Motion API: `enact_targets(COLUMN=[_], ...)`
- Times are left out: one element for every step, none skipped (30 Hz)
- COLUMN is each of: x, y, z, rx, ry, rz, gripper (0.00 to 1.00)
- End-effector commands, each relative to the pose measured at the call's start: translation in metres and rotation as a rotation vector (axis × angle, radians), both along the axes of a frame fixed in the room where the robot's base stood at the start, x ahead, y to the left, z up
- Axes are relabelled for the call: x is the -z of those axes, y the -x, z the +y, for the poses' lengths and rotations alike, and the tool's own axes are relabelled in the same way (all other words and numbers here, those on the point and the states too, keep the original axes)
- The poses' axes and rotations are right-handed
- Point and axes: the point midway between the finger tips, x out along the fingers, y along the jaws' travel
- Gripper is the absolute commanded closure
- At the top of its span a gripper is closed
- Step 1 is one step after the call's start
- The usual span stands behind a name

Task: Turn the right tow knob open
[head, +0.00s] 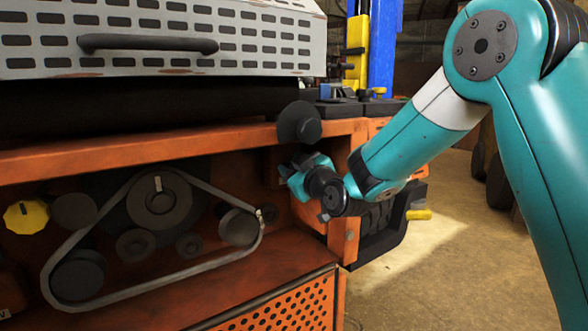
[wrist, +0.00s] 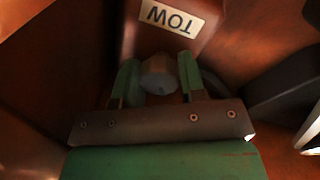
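The tow knob (wrist: 158,76) is a small grey knob below an upside-down white TOW label (wrist: 173,17) in the wrist view. The two green fingers of my gripper (wrist: 159,78) stand on either side of the knob, with no clear gap between them and it. The gripper appears shut on it. In the head view my gripper (head: 304,172) reaches into the right end of the orange mower frame (head: 330,128). The knob is hidden there behind the gripper, and I cannot read its turn angle.
A black round knob (head: 299,123) sits on the frame edge just above my gripper. To the left are a belt (head: 188,268) around several pulleys and a yellow knob (head: 26,216). In the wrist view a dark part (wrist: 275,92) lies close on the right. Floor (head: 440,250) is open at right.

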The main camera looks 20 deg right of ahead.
Motion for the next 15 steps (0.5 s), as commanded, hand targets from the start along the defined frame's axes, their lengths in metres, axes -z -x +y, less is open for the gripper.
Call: enact_targets(x=[-0.0002,-0.0002,-0.0001,-0.0001,-0.0001,-0.0001,0.0,0.0,-0.0001,-0.0001,0.0,0.0,0.0001,0.0001,0.0004], y=[0.0,0.0,0.0,0.0,0.0001,0.0001,0.0,0.0,0.0,0.0,0.0002,0.001,0.0021,0.0038,0.0075], z=[-0.0004,-0.0004,-0.0003,-0.0003,-0.0002,-0.0002,-0.0001,-0.0001,0.0,0.0,0.0,-0.0002,-0.0006,-0.0012,-0.0022], rx=[0.001,0.001,0.001,0.001,0.001,0.001,0.0,0.0,0.0,0.0,0.0,0.0,-0.001,0.0,0.0], ry=[0.0,0.0,0.0,0.0,0.0,0.0,0.0,-0.001,-0.001,-0.001,-0.001,-0.001,-0.001,-0.001,0.0], rz=[0.0,0.0,0.0,0.0,0.0,0.0,0.0,0.0,0.0,0.0,0.0,0.0,-0.001,-0.001,-0.001], gripper=[0.53,0.46,0.37,0.37,0.37,0.37,0.37,0.37,0.37,0.37,0.37,0.37,0.37,0.37,0.37])
